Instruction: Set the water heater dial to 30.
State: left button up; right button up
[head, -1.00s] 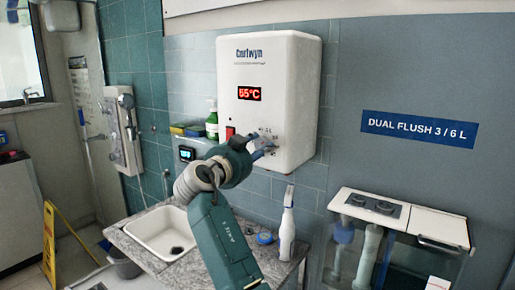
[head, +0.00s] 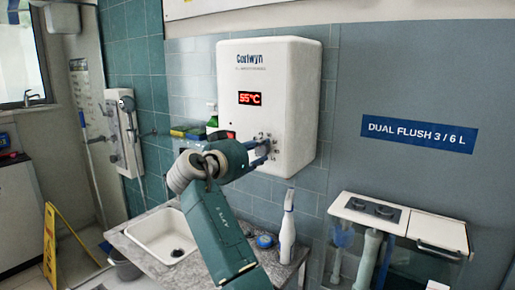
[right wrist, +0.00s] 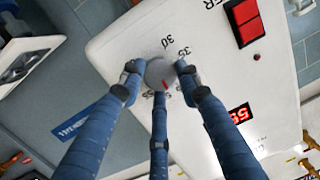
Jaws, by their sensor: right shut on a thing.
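The white water heater (head: 294,75) hangs on the tiled wall in the head view. Its red display (head: 250,98) reads 55°C. In the right wrist view, its round grey dial (right wrist: 159,70) has printed numbers around it, including 30 and 35 above it. A red mark on the dial's lower edge points away from the 30. My right gripper (head: 265,148) is at the heater's lower front, its blue fingers (right wrist: 156,79) shut around the dial's rim. The fingers hide part of the scale, and in the head view they hide the dial. My left gripper is out of view.
A red switch (right wrist: 245,22) sits on the heater's front panel. Below are a counter with a sink (head: 161,232), a white spray bottle (head: 287,228) and a blue tape roll (head: 264,241). A dual-flush display stand (head: 440,229) is at the right.

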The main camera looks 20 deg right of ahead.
jog(key=n+p, duration=0.1)
jog(key=n, duration=0.2)
jog(key=shift+r+g+p, duration=0.15)
jog(key=shift+g+p, duration=0.15)
jog(key=shift+g, duration=0.1)
jog(key=n+p, duration=0.1)
jog(key=n, duration=0.2)
jog(key=shift+w+g+h+p, duration=0.1)
jog(key=shift+g+h+p, duration=0.2)
jog(key=shift+h, duration=0.1)
jog(key=n+p, duration=0.1)
jog(key=n, duration=0.1)
jog(key=shift+n, duration=0.3)
jog(key=n+g+h+p, duration=0.1)
jog(key=n, duration=0.2)
jog(key=shift+w+a, duration=0.1)
jog(key=n+p, duration=0.1)
jog(key=n, duration=0.2)
jog(key=shift+n+h, duration=0.3)
jog(key=n, duration=0.4)
jog(key=shift+f+h+p, duration=0.25)
jog(key=shift+h+p, duration=0.05)
jog(key=n, duration=0.2)
jog(key=shift+w+n+h, duration=0.1)
jog(key=shift+n+h, duration=0.2)
jog(key=shift+n+p, duration=0.55)
jog(key=shift+n, duration=0.95)
